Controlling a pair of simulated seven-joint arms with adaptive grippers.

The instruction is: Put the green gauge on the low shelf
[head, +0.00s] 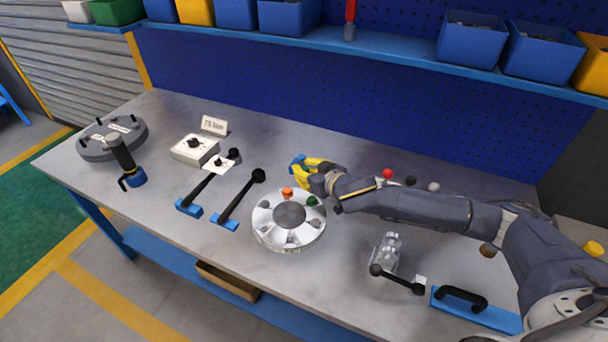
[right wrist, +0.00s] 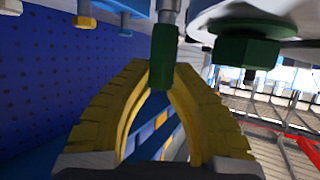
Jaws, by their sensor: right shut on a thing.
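My right gripper (head: 303,166) is over the back of the bench, just behind the round flanged shell (head: 262,232). In the right wrist view its yellow fingers (right wrist: 158,78) are closed on a green piece with a grey shank, which I take to be the green gauge (right wrist: 163,58). Another green piece (head: 312,201) sits on the shell's rim beside an orange one (head: 287,191). The low shelf (head: 165,257) is the blue one under the bench, mostly hidden by the top. My left gripper is not in view.
Two black-handled tools with blue blocks (head: 224,221) lie left of the shell. A grey valve-like part (head: 386,252) and a blue block with a black handle (head: 470,306) lie at front right. A wooden box (head: 228,282) stands on the low shelf.

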